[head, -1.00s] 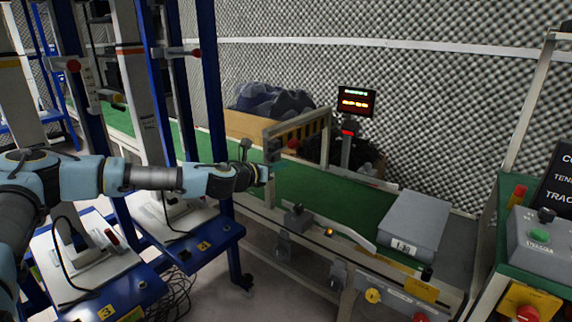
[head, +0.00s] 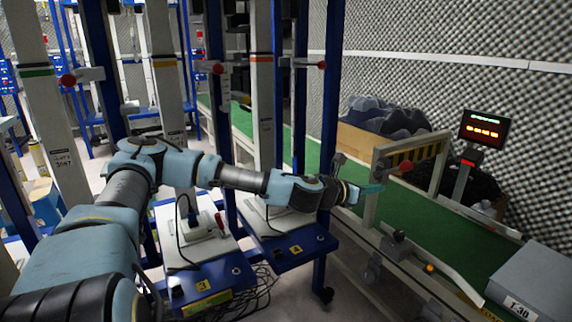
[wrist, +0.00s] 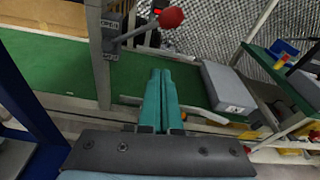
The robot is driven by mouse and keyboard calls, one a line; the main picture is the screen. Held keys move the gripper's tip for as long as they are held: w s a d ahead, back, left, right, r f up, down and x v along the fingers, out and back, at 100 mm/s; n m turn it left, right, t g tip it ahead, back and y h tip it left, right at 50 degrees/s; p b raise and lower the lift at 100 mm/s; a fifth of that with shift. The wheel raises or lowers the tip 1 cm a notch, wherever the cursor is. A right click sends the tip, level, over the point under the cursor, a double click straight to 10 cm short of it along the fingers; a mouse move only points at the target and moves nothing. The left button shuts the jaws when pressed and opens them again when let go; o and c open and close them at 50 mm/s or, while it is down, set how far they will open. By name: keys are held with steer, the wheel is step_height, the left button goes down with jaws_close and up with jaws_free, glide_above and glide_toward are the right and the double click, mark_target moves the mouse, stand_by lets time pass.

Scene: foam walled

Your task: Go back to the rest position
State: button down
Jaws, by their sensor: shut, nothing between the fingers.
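My gripper (head: 372,188) is at the end of my outstretched arm in the head view, beside the striped gate frame at the conveyor's near edge. In the wrist view its two teal fingers (wrist: 159,98) lie together, shut and empty. Past them are the green belt (wrist: 60,72) and a grey box (wrist: 228,88). A red ball-ended lever (wrist: 171,17) on the gate post stands just above the fingers in the wrist view. I cannot tell whether the fingers touch anything.
The conveyor belt (head: 440,208) runs along the foam wall. A grey box (head: 540,285) sits on it at lower right. Blue posts (head: 333,130) and blue-edged stations (head: 290,252) stand close around my arm. A display (head: 484,130) stands beyond the belt. Cables lie on the floor.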

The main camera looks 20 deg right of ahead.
steer(key=s+a+f+m+g+y, duration=0.1)
steer(key=s+a+f+m+y, duration=0.2)
steer(key=a+f+m, duration=0.25)
steer(key=s+a+f+m+g+y, duration=0.2)
steer(key=a+f+m+y, duration=0.1)
steer(key=a+f+m, duration=0.3)
steer(key=w+a+r+m+y, duration=0.1)
steer(key=a+m+y, duration=0.15)
steer(key=a, duration=0.45)
steer(key=w+a+r+m+t+y, duration=0.1)
steer(key=a+m+y, duration=0.15)
steer(key=a, duration=0.55)
steer(key=w+a+r+m+y, duration=0.1)
steer(key=w+a+m, duration=0.15)
steer(key=a, duration=0.45)
steer(key=s+a+r+m+t+y, duration=0.1)
steer(key=s+a+r+m+y, duration=0.1)
steer(key=a+r, duration=0.55)
steer(key=s+a+r+m+y, duration=0.15)
steer(key=a+r, duration=0.25)
steer(key=a, duration=0.7)
step_height(320, 180, up, 18)
steer(key=s+p, duration=0.1)
steer(key=p, duration=1.6)
steer(key=shift+f+p, duration=0.25)
steer(key=shift+p, duration=0.1)
steer(key=shift+s, duration=0.1)
